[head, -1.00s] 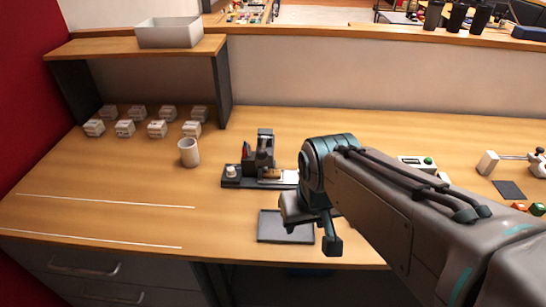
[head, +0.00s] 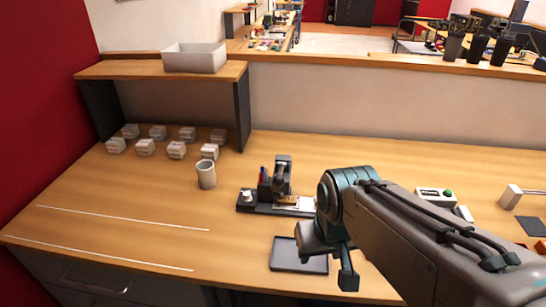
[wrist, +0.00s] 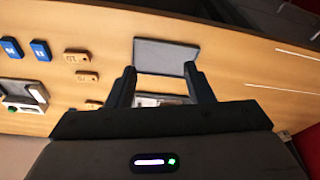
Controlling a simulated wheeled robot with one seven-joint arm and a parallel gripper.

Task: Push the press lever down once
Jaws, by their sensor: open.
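The press (head: 283,178) is a small black device with an upright column on a dark base, standing on the wooden worktop left of my arm. Its right end is partly hidden behind my arm. I cannot clearly make out the lever on it. My gripper (head: 331,264) is in front and to the right of the press, apart from it, pointing down near the grey tray. In the wrist view my gripper (wrist: 160,70) has its two fingers spread with nothing held. A pale, partly hidden object shows between the fingers there.
A grey tray (head: 299,262) lies in front of the press; it also shows in the wrist view (wrist: 166,54). A white cup (head: 206,175) and several small boxes (head: 176,150) are to the left. A device with a green button (head: 435,195) is right.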

